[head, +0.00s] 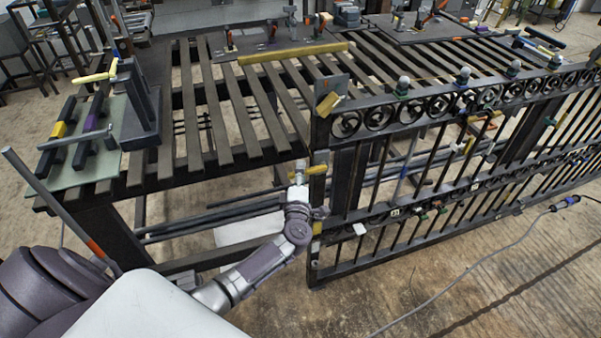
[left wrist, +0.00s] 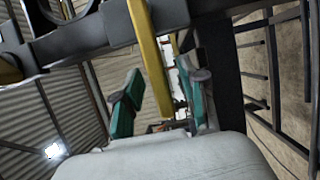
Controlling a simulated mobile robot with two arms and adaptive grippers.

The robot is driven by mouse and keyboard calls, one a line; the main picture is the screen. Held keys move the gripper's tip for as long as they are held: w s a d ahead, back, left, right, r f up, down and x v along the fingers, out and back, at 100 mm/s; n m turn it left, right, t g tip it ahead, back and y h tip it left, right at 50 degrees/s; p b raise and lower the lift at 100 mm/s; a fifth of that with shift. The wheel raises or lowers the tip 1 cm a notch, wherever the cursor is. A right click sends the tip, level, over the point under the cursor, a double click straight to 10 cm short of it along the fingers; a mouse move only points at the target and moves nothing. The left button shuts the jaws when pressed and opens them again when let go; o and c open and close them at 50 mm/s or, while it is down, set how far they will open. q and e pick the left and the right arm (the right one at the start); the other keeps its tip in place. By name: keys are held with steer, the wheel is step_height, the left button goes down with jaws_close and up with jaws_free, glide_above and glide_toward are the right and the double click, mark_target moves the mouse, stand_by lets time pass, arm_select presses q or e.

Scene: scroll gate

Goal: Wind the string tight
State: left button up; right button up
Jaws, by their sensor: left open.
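The black scroll gate (head: 455,105) stands upright in front of the slatted table. My left gripper (head: 302,172) is at the gate's left end post (head: 318,125), beside a small yellow piece (head: 318,171). In the left wrist view, my left gripper (left wrist: 160,103) is open. Its two teal finger pads stand apart, with a yellow bar (left wrist: 149,55) running between them. Whether the pads touch the bar, I cannot tell. My right gripper is not in view.
The slatted table (head: 205,100) lies behind the gate, with a yellow bar (head: 292,52) across its slats. A greenish plate (head: 75,170) with clamp-like parts is at its left end. A grey cable (head: 450,285) runs over the floor at right. The floor before the gate is otherwise mostly clear.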

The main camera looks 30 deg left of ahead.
arm_select(q)
steer(key=shift+w+a, duration=0.1)
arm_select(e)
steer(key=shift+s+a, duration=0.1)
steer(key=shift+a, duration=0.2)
arm_select(q)
steer(key=shift+c, duration=0.2)
jaws_close()
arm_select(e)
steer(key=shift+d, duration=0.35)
arm_select(q)
steer(key=shift+f+b, duration=0.25)
steer(key=shift+b, duration=0.2)
steer(key=shift+w+d+f+n+t+y+b, duration=0.15)
steer(key=shift+f+n+t+y+b, duration=0.35)
steer(key=shift+n+b, duration=1.5)
steer(key=shift+w+d+f+n+t+y+b, duration=0.2)
steer(key=shift+f+n+b, duration=0.5)
steer(key=shift+b, duration=2.75)
steer(key=shift+w+d+f+n+t+y+b, duration=0.15)
steer(key=shift+f+n+y+b, duration=0.6)
steer(key=shift+b, duration=1.95)
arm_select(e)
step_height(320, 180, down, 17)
arm_select(q)
steer(key=shift+n+h, duration=0.25)
steer(key=shift+n, duration=0.1)
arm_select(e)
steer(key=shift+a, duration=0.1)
